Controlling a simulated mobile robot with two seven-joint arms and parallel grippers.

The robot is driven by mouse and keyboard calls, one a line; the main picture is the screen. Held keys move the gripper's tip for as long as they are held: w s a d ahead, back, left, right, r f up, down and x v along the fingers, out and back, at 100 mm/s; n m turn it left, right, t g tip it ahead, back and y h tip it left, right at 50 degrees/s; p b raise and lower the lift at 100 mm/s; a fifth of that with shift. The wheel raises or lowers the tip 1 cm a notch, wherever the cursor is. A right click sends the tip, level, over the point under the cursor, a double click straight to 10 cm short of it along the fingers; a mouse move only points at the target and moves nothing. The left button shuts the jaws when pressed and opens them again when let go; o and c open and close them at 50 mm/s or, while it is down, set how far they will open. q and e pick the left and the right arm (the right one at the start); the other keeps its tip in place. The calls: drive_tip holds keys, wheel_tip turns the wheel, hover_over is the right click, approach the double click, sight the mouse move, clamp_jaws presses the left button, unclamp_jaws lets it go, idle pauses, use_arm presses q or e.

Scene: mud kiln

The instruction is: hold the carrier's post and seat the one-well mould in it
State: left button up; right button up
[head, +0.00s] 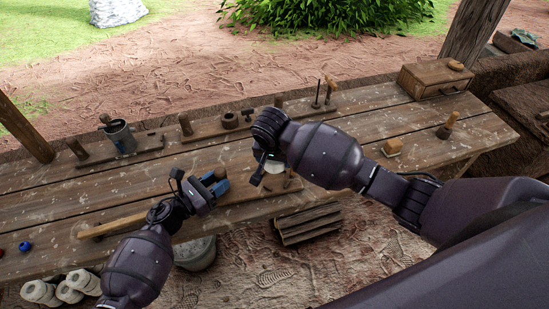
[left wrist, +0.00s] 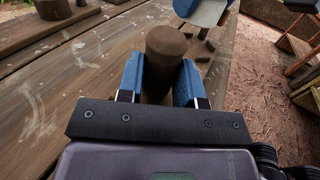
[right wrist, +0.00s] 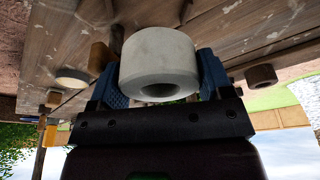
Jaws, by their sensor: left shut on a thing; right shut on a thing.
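My left gripper (head: 214,183) is shut on the carrier's brown round post (left wrist: 166,50), which stands between its blue fingers in the left wrist view. The carrier (head: 258,190) is a low brown wooden board near the table's front edge, partly hidden by my right arm. My right gripper (head: 268,168) is shut on the one-well mould (right wrist: 160,60), a pale grey cylinder with a round hole in its end. The mould also shows as a pale patch in the head view (head: 274,167), close to the carrier. I cannot tell whether it touches the carrier.
A metal cup (head: 120,138) stands at the left. A wooden box (head: 436,78) and small wooden-handled tools (head: 447,126) are at the right. A long wooden stick (head: 112,225) lies in front.

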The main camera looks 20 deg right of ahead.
drive_tip(key=shift+r, duration=1.6)
drive_tip(key=shift+r, duration=0.1)
drive_tip(key=shift+r, duration=1.95)
wheel_tip(320, 180, down, 2)
drive_tip(key=n+y, duration=0.1)
drive_tip(key=n, duration=0.5)
drive_tip(key=shift+s+a+f+n+y, duration=0.1)
drive_tip(key=shift+n+y, duration=0.3)
drive_tip(key=n, duration=0.2)
drive_tip(key=f+n+y, duration=0.1)
drive_tip(key=n, duration=0.3)
drive_tip(key=shift+s+a+f+n+y, duration=0.1)
drive_tip(key=shift+s+f+n+y, duration=0.1)
drive_tip(key=shift+f+n+y, duration=0.2)
drive_tip(key=n, duration=0.3)
drive_tip(key=f+n+g+y, duration=0.1)
drive_tip(key=n, duration=0.2)
drive_tip(key=shift+s+f+n+g, duration=0.15)
drive_tip(key=shift+s+n+g, duration=0.05)
drive_tip(key=shift+n+g, duration=0.1)
drive_tip(key=n+g, duration=0.1)
drive_tip(key=n, duration=0.2)
drive_tip(key=f+n+g, duration=0.1)
drive_tip(key=n, duration=0.2)
drive_tip(key=shift+s+f+n, duration=0.1)
drive_tip(key=shift+s+n, duration=0.1)
drive_tip(key=shift+n, duration=0.2)
